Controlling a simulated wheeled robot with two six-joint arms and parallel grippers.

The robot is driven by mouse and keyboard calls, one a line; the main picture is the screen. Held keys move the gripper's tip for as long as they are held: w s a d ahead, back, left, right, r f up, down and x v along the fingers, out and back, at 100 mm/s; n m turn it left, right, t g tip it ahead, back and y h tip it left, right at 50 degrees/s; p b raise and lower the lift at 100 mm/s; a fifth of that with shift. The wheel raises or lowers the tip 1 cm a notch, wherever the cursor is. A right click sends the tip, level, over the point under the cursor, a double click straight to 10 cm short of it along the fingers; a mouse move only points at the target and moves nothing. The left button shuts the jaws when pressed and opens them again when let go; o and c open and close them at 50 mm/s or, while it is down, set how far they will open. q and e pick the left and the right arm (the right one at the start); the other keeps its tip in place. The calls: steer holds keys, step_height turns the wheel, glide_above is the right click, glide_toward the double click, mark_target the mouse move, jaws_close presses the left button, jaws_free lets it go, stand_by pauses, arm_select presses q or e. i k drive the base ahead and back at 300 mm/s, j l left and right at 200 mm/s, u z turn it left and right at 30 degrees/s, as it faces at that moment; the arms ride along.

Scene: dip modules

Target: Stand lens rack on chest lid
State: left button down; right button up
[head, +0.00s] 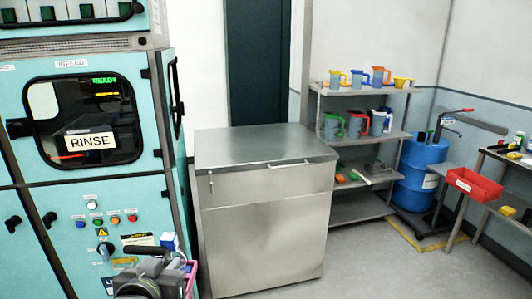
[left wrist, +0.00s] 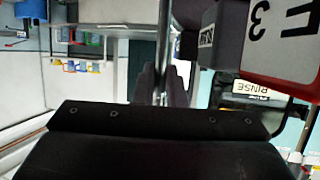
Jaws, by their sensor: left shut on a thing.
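The steel chest (head: 265,230) stands in the middle of the head view. Its flat lid (head: 262,147) is down and bare, with a bar handle at the front edge. My left gripper (head: 168,265) is low in the head view, in front of the turquoise machine and left of the chest, below lid height in the picture. It is shut on what seems to be the lens rack, of which a pink frame (head: 191,278) shows beside it; my gripper hides much of it. In the left wrist view, the dark fingers (left wrist: 163,85) are close together. My right gripper is not in view.
The turquoise machine (head: 95,200) with a RINSE window is close on the left. A shelf (head: 362,137) with colourful jugs, a blue drum (head: 421,165) and a red bin (head: 474,188) stand right. In the left wrist view, a grey, red and white block (left wrist: 285,40) fills the upper right.

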mark_target(272, 147)
steer(key=i, duration=2.25)
steer(key=i+z, duration=0.3)
steer(key=i+j+z, duration=0.35)
steer(key=l, duration=0.1)
